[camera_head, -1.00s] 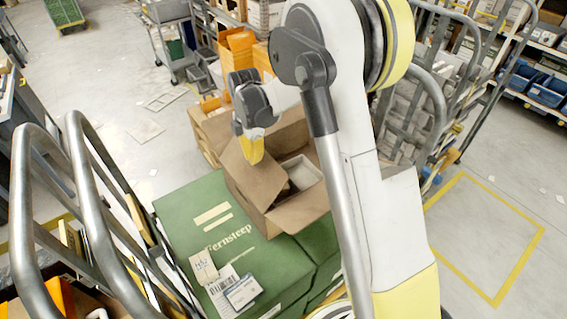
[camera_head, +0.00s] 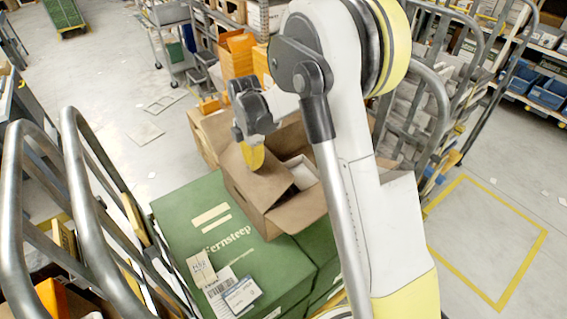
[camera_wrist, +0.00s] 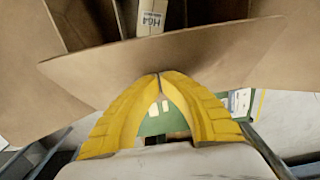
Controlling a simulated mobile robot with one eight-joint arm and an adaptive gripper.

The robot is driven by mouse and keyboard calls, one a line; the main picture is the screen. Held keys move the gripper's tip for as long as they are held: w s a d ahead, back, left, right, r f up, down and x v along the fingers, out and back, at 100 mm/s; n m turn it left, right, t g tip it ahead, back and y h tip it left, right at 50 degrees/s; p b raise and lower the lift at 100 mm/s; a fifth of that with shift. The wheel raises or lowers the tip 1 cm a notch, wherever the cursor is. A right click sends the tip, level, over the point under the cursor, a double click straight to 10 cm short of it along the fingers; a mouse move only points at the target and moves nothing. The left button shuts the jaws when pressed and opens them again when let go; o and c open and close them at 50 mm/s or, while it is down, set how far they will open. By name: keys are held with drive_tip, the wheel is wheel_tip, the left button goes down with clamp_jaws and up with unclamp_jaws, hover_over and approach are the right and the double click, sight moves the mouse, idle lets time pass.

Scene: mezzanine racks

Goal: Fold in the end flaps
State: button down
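An open brown carton (camera_head: 248,188) sits on a green box in the head view. One end flap (camera_head: 276,187) leans over its opening, and another flap (camera_head: 298,212) sticks outward at the front right. A white item (camera_head: 303,172) shows inside. My gripper (camera_head: 254,168) has its yellow fingertips down at the left flap. In the wrist view the two yellow fingers of my gripper (camera_wrist: 158,76) meet at their tips in front of a broad brown flap (camera_wrist: 215,55). They look shut with no flap clearly between them.
The green box (camera_head: 195,225) is under the carton. Metal rails (camera_head: 85,170) stand at left and a rail cart (camera_head: 425,100) at right, close to my arm. Orange boxes (camera_head: 238,55) are behind. Clear floor lies beyond, around a yellow-marked square (camera_head: 485,240).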

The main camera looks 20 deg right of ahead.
sight(254, 172)
drive_tip(key=shift+f+b, duration=1.7)
drive_tip(key=shift+f, duration=0.45)
wheel_tip(254, 172, up, 16)
drive_tip(key=p, duration=0.9)
